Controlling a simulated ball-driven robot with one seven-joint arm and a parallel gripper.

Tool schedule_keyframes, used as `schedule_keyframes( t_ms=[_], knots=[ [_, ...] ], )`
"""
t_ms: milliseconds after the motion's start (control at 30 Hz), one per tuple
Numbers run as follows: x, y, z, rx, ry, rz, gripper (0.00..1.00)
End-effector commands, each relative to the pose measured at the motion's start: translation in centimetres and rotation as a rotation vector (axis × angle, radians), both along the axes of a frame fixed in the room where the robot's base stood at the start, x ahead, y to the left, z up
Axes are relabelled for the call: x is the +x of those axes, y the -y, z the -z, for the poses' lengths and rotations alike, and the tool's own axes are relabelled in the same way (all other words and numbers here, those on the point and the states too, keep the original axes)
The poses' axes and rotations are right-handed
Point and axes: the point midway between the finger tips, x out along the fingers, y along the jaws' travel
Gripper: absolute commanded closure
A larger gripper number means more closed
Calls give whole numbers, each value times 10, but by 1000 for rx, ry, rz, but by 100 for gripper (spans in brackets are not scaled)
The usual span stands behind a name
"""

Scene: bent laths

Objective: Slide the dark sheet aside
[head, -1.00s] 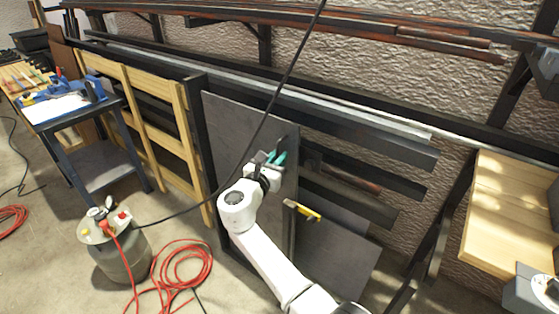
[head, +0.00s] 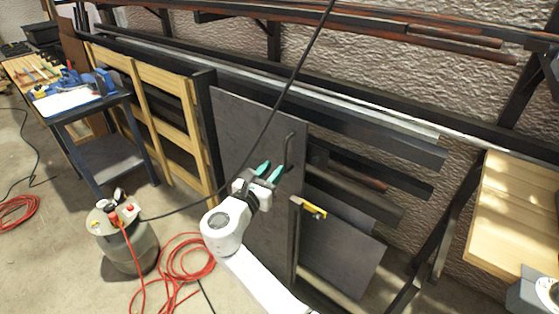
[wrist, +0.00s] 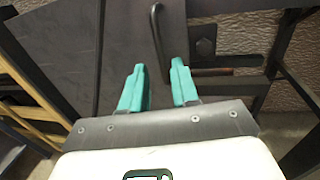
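The dark sheet (head: 250,130) is a tall grey-black panel standing upright against the rack. A bent dark bar handle (head: 289,150) is on its face near the right edge. My gripper (head: 269,171) is in front of the sheet, just left of and below the handle in the head view. Its teal fingers are spread with nothing between them. In the wrist view the fingers (wrist: 158,85) are apart, and the handle (wrist: 157,40) shows beyond the gap between them. The sheet (wrist: 60,50) fills the left of that view. Contact with the handle is not visible.
A yellow tool (head: 314,211) sits at the sheet's right edge. Dark laths (head: 370,145) lie on the rack to the right, with another dark panel (head: 345,262) below. A wooden frame (head: 165,110) stands left. A red hose (head: 185,265) and a canister (head: 125,240) are on the floor.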

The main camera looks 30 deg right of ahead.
Motion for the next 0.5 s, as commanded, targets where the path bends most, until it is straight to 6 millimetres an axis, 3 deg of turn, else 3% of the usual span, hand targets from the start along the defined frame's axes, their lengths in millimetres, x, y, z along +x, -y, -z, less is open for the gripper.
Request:
schedule_keyframes(
  t_ms=[200,500],
  knots=[
    [-12,-20,0,-1,-1,-1,70],
    [-14,-23,0,0,0,0,70]
  ],
)
